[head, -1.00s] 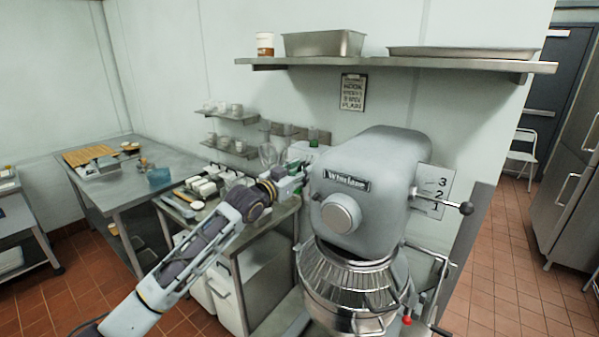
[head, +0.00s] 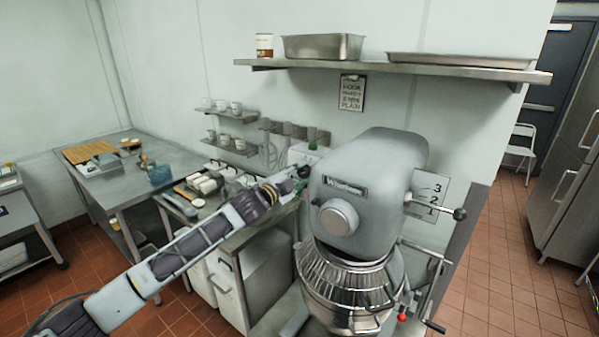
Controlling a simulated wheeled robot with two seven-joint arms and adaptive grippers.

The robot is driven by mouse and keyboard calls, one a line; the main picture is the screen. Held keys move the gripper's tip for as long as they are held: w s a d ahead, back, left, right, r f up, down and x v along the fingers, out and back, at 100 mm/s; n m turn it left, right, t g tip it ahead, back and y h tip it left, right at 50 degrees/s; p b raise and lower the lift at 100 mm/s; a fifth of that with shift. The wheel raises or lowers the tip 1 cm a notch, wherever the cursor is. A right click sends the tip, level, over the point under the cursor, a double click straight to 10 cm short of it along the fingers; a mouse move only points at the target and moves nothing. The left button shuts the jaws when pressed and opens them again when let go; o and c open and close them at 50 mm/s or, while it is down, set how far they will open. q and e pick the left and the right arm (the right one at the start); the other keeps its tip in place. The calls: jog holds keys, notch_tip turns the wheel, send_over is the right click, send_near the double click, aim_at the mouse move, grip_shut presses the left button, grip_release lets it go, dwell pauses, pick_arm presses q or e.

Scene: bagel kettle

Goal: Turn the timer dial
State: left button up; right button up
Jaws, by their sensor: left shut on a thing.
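The grey stand mixer (head: 375,175) stands at the centre right, with a round front knob (head: 338,217) and a speed plate at its right. My left arm reaches in from the lower left. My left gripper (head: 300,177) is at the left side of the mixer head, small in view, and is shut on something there. That is where the timer dial seems to be; the dial itself is hidden by the gripper and the mixer's edge, so I cannot tell its setting. My right gripper is not in view.
The mixer's steel bowl (head: 350,290) with its wire guard is below the head. A steel side table (head: 245,235) with small containers stands behind my left arm. A wall shelf (head: 400,68) hangs above the mixer. Tiled floor is clear at the right.

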pick_arm(q)
jog(key=shift+m+p, duration=0.45)
jog(key=shift+m, duration=0.85)
jog(key=o, duration=1)
jog(key=shift+s, duration=0.15)
jog(key=shift+v, duration=5.85)
